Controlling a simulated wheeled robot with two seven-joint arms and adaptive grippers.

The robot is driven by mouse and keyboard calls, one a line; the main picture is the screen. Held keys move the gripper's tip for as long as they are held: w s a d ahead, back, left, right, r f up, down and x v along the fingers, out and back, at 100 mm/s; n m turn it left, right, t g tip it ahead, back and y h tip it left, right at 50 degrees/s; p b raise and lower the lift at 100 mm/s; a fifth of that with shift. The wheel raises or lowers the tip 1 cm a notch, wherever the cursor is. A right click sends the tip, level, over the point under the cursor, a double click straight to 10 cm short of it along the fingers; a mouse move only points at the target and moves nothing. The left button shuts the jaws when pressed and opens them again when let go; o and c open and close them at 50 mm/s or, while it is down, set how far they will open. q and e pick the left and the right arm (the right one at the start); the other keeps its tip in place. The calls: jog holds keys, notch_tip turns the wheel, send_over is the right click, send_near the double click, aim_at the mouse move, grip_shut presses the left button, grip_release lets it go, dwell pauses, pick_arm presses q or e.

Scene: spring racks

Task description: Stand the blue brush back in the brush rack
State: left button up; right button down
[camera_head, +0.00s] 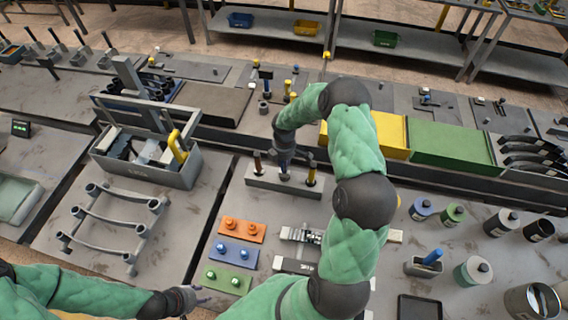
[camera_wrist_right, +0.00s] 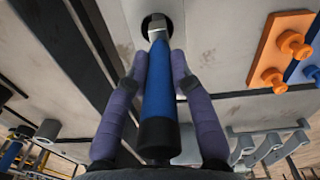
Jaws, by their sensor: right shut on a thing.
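The blue brush (camera_wrist_right: 158,95) is between the two purple fingers of my right gripper (camera_wrist_right: 160,62), which is shut on its handle. The brush's metal end is at a dark round hole (camera_wrist_right: 148,22) in a pale surface; I cannot tell how deep it sits. In the head view my right gripper (camera_head: 285,158) is over the middle of the grey brush rack (camera_head: 272,186), and it hides most of the brush.
A grey toolbox (camera_head: 150,170) and a curved grey rack (camera_head: 112,222) are to the left. Orange (camera_head: 242,230), blue (camera_head: 234,253) and green (camera_head: 226,279) plates lie in front. Green (camera_head: 455,146) and yellow (camera_head: 390,133) boxes stand behind. Several cans are at the right.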

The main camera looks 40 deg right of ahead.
pick_arm(q)
jog(key=shift+f+b, duration=0.85)
jog(key=shift+f, duration=0.2)
pick_arm(e)
jog(key=shift+f, duration=1.15)
jog(key=c, duration=0.5)
grip_release()
pick_arm(q)
jog(key=shift+r, duration=0.1)
pick_arm(e)
jog(key=shift+r, duration=0.1)
jog(key=shift+r+p, duration=1.4)
jog(key=shift+r, duration=0.55)
jog(key=shift+w+d+r+p, duration=0.15)
jog(key=shift+r+p, duration=0.15)
jog(key=shift+r, duration=0.1)
jog(key=shift+w+d+r+p, duration=0.1)
jog(key=shift+d+r+p, duration=0.05)
jog(key=shift+r+p, duration=0.2)
jog(key=shift+s+a+r+p, duration=0.1)
jog(key=shift+r+p, duration=0.25)
jog(key=shift+r, duration=0.45)
pick_arm(q)
jog(key=r, duration=0.4)
jog(key=shift+w+d+r, duration=0.15)
jog(key=shift+d+r, duration=0.05)
jog(key=shift+r, duration=0.05)
